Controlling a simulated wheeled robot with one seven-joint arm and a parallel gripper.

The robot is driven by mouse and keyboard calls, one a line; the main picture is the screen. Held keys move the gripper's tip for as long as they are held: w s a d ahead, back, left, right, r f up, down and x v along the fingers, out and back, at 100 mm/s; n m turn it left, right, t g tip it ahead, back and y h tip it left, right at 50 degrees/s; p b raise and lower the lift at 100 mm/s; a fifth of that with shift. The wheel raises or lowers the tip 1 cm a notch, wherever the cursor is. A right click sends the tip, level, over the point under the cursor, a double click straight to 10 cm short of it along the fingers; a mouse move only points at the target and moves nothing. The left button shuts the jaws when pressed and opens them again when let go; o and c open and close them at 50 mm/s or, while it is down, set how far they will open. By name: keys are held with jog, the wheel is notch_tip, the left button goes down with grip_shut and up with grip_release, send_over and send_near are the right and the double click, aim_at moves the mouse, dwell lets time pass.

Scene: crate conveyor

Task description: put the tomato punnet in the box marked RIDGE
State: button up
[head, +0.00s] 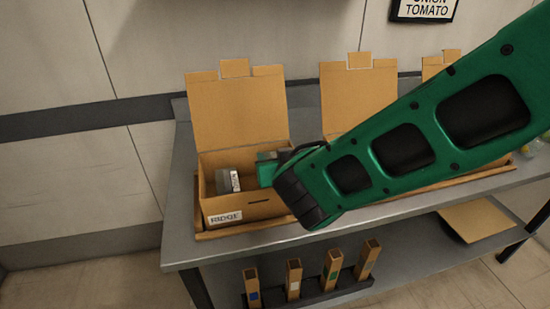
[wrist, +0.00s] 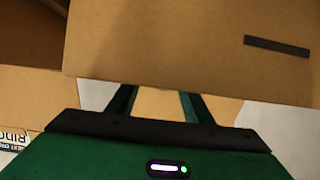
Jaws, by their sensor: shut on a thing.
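The box marked RIDGE (head: 206,188) stands open on the table at left, lid up, label on its front wall. Its label also shows at the left edge of the wrist view (wrist: 12,138). A grey item (head: 224,182) with a black-and-white marking is inside, at left. My gripper (head: 266,168) is at the box's right part, just right of the grey item. In the wrist view its two fingers (wrist: 158,100) run up behind a cardboard panel with a dark slot. The panel hides the fingertips. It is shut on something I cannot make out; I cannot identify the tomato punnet.
A second open box (head: 358,95) stands to the right, partly behind my arm, and a third lid (head: 440,65) shows beyond. A lower shelf (head: 400,240) carries a flat board (head: 478,220). Several upright tubes (head: 294,278) stand in a rack below the front edge.

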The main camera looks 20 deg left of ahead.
jog(key=shift+f, duration=0.7)
jog(key=o, duration=1)
jog(key=shift+o, duration=0.2)
jog(key=shift+r, duration=0.3)
jog(key=v, duration=1.2)
jog(key=shift+r, duration=0.3)
